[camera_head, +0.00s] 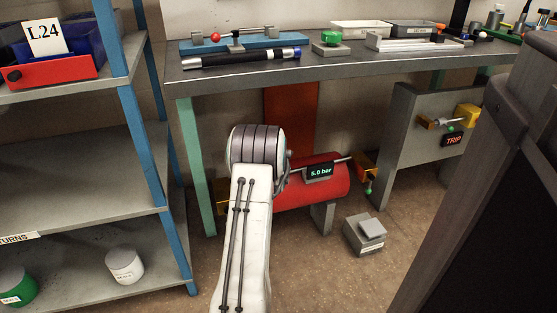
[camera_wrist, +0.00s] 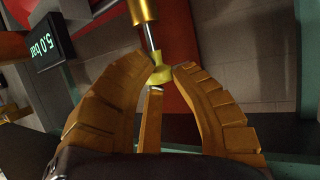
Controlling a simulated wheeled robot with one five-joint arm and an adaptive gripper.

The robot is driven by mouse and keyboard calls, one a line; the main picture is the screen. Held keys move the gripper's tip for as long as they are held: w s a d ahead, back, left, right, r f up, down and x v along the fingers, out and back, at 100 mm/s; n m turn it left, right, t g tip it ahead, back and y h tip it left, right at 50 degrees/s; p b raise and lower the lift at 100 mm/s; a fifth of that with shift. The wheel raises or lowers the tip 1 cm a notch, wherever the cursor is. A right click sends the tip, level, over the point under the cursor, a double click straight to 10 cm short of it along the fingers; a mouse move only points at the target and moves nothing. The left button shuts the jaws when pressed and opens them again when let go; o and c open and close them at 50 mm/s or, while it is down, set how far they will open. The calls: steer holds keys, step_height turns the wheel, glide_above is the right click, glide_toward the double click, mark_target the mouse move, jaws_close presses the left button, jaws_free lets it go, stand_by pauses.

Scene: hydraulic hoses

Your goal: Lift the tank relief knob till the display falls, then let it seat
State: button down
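The tank is a red cylinder (camera_head: 335,180) under the bench, partly hidden by my arm. Its display (camera_head: 320,171) reads 5.0 bar; the display also shows in the wrist view (camera_wrist: 45,42), sideways. In the wrist view a yellow knob (camera_wrist: 163,77) sits on a steel stem below a brass fitting (camera_wrist: 143,11). My gripper (camera_wrist: 167,68) has its gold fingertips on either side of the knob, close to it. I cannot tell whether they press on it. In the head view my gripper is hidden behind the arm.
A bench (camera_head: 350,63) with tools stands above the tank. A blue-posted shelf (camera_head: 95,145) is at the left. A grey panel (camera_head: 415,130) with a TRIP display (camera_head: 454,140) stands at the right. A small grey box (camera_head: 364,238) lies on the floor.

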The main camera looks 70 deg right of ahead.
steer(key=shift+r, duration=0.25)
steer(key=shift+d+r, duration=0.15)
steer(key=shift+r, duration=0.65)
steer(key=c, duration=1)
jaws_free()
steer(key=shift+f, duration=0.1)
steer(key=shift+o, duration=0.2)
steer(key=v, duration=1.2)
steer(key=shift+f, duration=0.15)
